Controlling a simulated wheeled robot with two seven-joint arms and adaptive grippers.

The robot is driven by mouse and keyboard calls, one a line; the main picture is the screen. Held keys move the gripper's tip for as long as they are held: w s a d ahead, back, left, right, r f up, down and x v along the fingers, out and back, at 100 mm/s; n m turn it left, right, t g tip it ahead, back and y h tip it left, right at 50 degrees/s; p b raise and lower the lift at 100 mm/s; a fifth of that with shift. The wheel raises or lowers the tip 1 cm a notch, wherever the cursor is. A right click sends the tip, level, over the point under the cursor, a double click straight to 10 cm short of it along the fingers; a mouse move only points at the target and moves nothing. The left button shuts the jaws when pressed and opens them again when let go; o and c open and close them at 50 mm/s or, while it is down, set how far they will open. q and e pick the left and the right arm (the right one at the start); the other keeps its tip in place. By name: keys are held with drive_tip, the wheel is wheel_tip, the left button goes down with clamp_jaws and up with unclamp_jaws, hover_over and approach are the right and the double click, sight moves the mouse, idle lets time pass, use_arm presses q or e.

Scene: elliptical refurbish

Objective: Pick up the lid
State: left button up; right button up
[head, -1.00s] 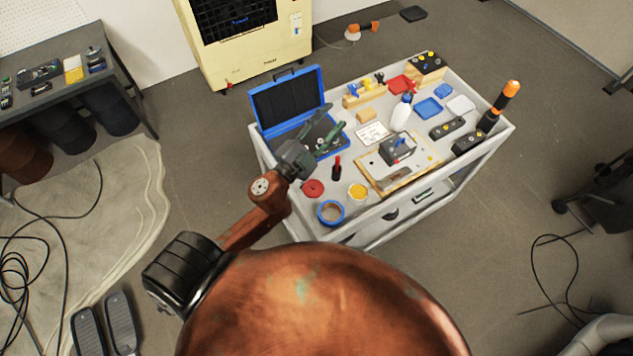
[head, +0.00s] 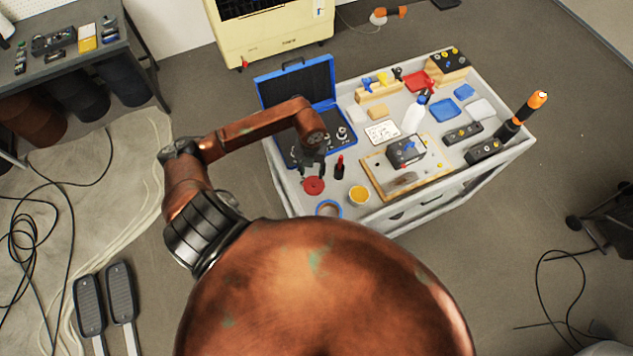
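A small red round piece (head: 313,186), which looks like a lid, lies flat near the front left of the white cart top. My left gripper (head: 313,173) points down just above and behind the red piece. Its dark fingers look spread with nothing between them; I cannot tell whether they touch the piece. My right gripper is not in view.
An open blue case (head: 293,82) stands behind my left gripper. A red-and-black upright tool (head: 339,167) is close on its right. A blue tape ring (head: 329,208) lies in front, partly hidden. A wooden board (head: 375,174) with a dark box (head: 406,151) fills the middle.

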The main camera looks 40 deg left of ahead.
sight(314, 182)
use_arm(q)
drive_tip(key=f, duration=0.5)
drive_tip(key=f+p, duration=0.1)
drive_tip(key=f, duration=0.1)
drive_tip(key=shift+w+d+f, duration=0.15)
drive_tip(key=shift+w+d, duration=0.05)
drive_tip(key=shift+d, duration=0.1)
drive_tip(key=shift+c, duration=0.4)
drive_tip(key=c, duration=0.9)
